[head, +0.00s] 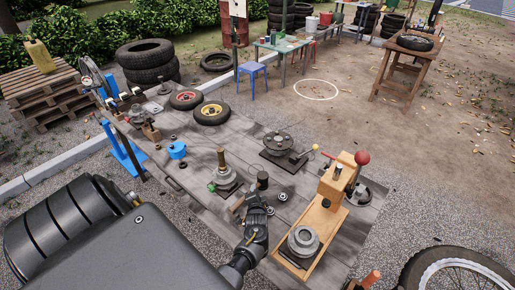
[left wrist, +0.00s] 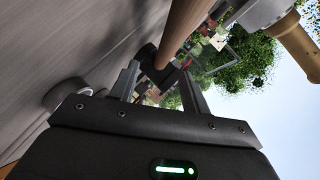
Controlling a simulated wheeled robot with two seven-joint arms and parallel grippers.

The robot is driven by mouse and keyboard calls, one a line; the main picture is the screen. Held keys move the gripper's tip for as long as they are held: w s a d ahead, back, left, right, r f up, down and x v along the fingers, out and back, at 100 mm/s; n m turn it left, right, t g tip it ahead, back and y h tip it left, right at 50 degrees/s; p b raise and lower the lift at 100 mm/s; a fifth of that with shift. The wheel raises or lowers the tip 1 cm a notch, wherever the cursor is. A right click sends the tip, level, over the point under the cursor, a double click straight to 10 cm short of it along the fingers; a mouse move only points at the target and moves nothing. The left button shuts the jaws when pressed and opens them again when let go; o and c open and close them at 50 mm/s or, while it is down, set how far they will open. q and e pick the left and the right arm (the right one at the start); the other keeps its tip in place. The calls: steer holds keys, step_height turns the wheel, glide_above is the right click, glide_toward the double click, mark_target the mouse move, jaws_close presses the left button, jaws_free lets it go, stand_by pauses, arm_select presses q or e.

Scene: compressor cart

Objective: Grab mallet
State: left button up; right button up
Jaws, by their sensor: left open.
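In the left wrist view a round wooden handle (left wrist: 185,28) with a dark block (left wrist: 146,58) at its lower end looks like the mallet. It lies just beyond my left gripper (left wrist: 160,78), whose two fingers are apart with nothing clearly held between them. In the head view my left gripper (head: 257,212) is low over the near part of the workbench. A dark cylinder (head: 263,180) shows just past it and may be the mallet's head; the handle is hard to make out there. My right gripper is not in view.
The grey workbench (head: 205,150) is crowded. A wooden stand with a red-knobbed lever (head: 362,158) is to the right. A metal base with a brass-coloured post (head: 222,160) is to the left. A round plate fixture (head: 278,143) and two small wheels (head: 211,112) are farther back.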

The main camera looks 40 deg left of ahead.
arm_select(q)
steer(key=b+x, duration=0.4)
steer(key=shift+w+a+f, duration=0.15)
steer(key=shift+w+f, duration=0.05)
steer(key=shift+w, duration=0.1)
steer(key=shift+w+a, duration=0.1)
steer(key=shift+r, duration=0.2)
jaws_close()
